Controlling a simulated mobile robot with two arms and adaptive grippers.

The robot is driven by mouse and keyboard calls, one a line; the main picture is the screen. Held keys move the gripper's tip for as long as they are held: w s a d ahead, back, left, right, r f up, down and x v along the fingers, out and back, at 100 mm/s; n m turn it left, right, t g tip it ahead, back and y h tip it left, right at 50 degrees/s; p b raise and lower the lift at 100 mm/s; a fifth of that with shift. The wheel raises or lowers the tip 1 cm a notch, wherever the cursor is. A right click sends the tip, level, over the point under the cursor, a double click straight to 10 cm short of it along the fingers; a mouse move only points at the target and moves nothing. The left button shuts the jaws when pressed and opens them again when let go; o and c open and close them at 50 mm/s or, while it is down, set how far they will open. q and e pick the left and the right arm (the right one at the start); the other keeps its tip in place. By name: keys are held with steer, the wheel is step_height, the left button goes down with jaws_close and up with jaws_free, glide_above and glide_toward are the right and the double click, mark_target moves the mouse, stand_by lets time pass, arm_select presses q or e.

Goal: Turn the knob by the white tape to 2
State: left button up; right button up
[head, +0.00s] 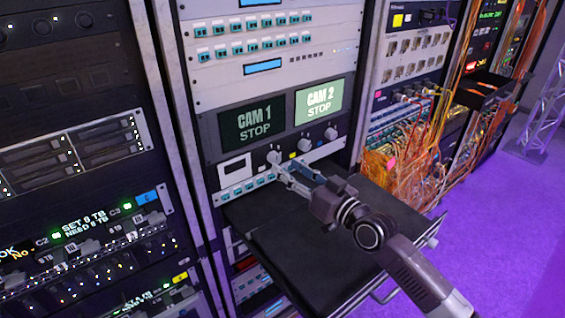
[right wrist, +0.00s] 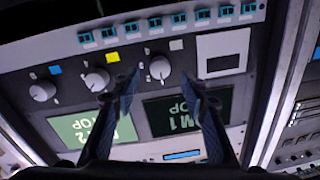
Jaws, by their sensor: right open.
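The knob by the white tape (right wrist: 160,68) is a round pale knob, the rightmost of three in the right wrist view, which shows the panel upside down. The white tape (right wrist: 176,45) is a small pale patch beside it. In the head view this knob (head: 274,157) is the leftmost of the row. My right gripper (right wrist: 160,80) is open, its fingertips on either side of the knob; I cannot tell whether they touch it. In the head view the right gripper (head: 284,167) reaches the panel from the right. The knob's setting is too small to read. My left gripper is not in view.
The knob by the yellow tape (right wrist: 96,79) and the knob by the blue tape (right wrist: 42,91) sit close by. The CAM 1 screen (head: 251,123) and CAM 2 screen (head: 319,102) are above, both reading STOP. A black pulled-out shelf (head: 300,250) lies below my right arm. Orange cables (head: 420,150) hang right.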

mark_target(277, 161)
steer(key=x, duration=0.3)
steer(key=shift+w+f, duration=0.1)
steer(key=shift+w, duration=0.05)
jaws_close()
